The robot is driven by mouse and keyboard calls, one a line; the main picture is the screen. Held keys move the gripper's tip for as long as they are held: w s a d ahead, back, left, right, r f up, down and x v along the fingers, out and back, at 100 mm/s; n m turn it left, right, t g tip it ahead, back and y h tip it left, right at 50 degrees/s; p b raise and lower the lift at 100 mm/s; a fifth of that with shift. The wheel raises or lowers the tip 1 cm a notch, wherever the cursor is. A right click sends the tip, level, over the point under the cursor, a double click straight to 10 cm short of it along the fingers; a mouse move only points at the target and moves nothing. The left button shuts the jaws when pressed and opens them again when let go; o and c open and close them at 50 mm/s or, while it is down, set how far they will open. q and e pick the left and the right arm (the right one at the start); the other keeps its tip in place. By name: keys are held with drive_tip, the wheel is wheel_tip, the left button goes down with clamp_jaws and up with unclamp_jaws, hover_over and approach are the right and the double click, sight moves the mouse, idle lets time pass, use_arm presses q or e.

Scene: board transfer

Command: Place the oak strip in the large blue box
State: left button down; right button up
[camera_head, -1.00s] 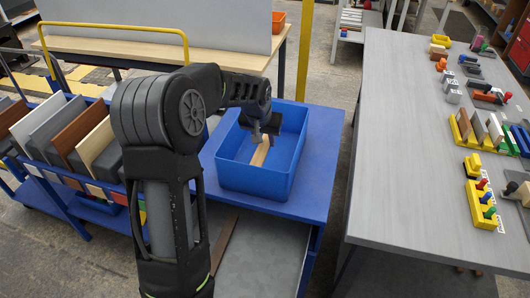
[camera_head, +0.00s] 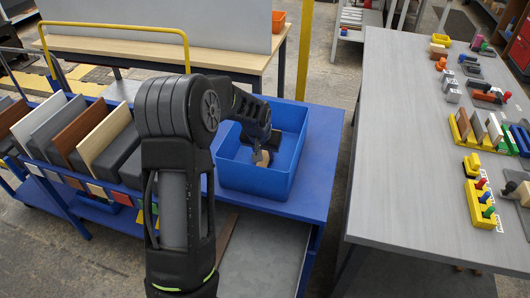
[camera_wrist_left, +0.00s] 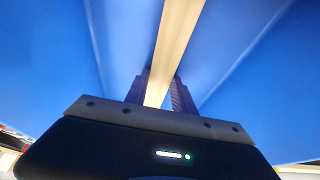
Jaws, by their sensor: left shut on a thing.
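The large blue box (camera_head: 251,183) stands on a blue table in the middle of the head view. My left gripper (camera_head: 262,157) is inside the box opening and is shut on the oak strip (camera_head: 263,158). Only a short light end of the strip shows in the head view. In the left wrist view the pale oak strip (camera_wrist_left: 176,42) runs up from between the fingers of my left gripper (camera_wrist_left: 160,92), with blue box walls (camera_wrist_left: 50,60) on both sides. Whether the strip touches the box floor cannot be told. My right gripper is not in view.
A blue rack (camera_head: 60,193) with several upright boards stands at the left. A grey table (camera_head: 400,130) at the right holds several small blocks and holders. The blue table (camera_head: 322,160) is clear around the box.

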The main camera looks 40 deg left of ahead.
use_arm(q)
drive_tip(key=c, duration=1.1)
unclamp_jaws()
drive_tip(key=shift+f, duration=0.1)
drive_tip(key=shift+o, duration=0.2)
drive_tip(key=shift+r, duration=0.4)
drive_tip(key=b+v, duration=0.1)
drive_tip(key=v, duration=1)
drive_tip(key=shift+s+r, duration=0.2)
drive_tip(key=shift+s, duration=0.05)
drive_tip(key=shift+d, duration=0.1)
